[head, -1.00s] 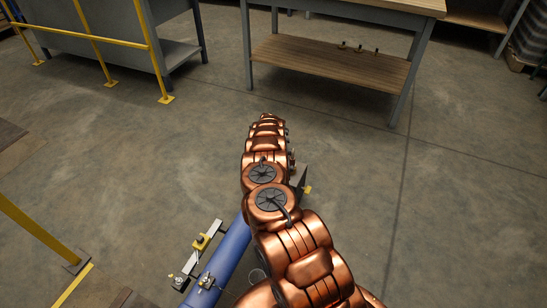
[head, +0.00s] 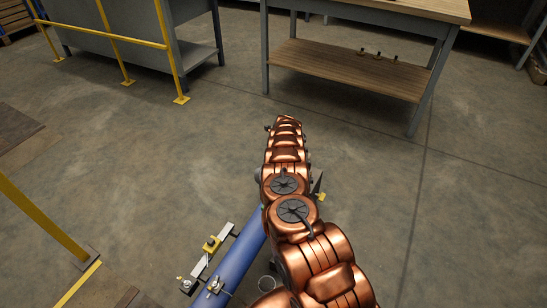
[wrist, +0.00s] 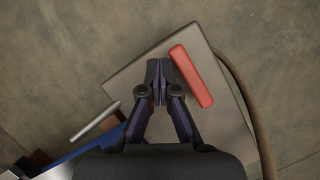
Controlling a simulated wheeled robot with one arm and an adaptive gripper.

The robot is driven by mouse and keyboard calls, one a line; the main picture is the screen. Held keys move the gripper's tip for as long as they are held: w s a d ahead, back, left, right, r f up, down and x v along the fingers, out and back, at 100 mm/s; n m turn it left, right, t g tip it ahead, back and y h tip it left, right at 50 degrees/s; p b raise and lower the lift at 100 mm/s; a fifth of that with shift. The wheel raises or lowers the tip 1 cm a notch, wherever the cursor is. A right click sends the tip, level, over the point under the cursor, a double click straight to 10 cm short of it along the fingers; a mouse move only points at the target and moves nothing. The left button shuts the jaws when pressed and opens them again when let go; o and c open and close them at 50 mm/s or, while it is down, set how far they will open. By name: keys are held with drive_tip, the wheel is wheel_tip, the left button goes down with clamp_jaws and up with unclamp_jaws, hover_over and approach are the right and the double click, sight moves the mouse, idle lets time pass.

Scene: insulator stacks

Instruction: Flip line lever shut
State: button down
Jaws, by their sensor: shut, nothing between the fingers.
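In the wrist view my gripper (wrist: 160,68) is shut and empty, its fingertips together. A red bar (wrist: 191,76), which looks like a lever handle, lies slanted just right of the fingertips. It is over a grey plate (wrist: 135,75). I cannot tell whether the fingers touch the bar. My gripper and the red bar do not show in the head view.
A workbench (head: 350,70) with a wooden lower shelf stands at the back. A grey cabinet (head: 115,45) stands behind a yellow rail (head: 105,36) at the upper left. A yellow post (head: 45,220) rises at the left. The concrete floor (head: 130,160) between is clear.

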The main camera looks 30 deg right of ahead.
drive_tip(key=shift+a, duration=0.1)
idle(0.3)
drive_tip(key=shift+s+a+p, duration=0.4)
drive_tip(key=shift+s+a, duration=0.1)
drive_tip(key=shift+a, duration=0.25)
drive_tip(key=shift+s+a+p, duration=0.4)
drive_tip(key=shift+s+a, duration=0.1)
drive_tip(key=shift+a, duration=0.2)
drive_tip(key=shift+s+a+r, duration=0.1)
drive_tip(key=shift+a+r, duration=0.15)
wheel_tip(320, 180, up, 9)
drive_tip(key=s+a+p, duration=0.2)
drive_tip(key=a, duration=0.1)
drive_tip(key=shift+p, duration=0.3)
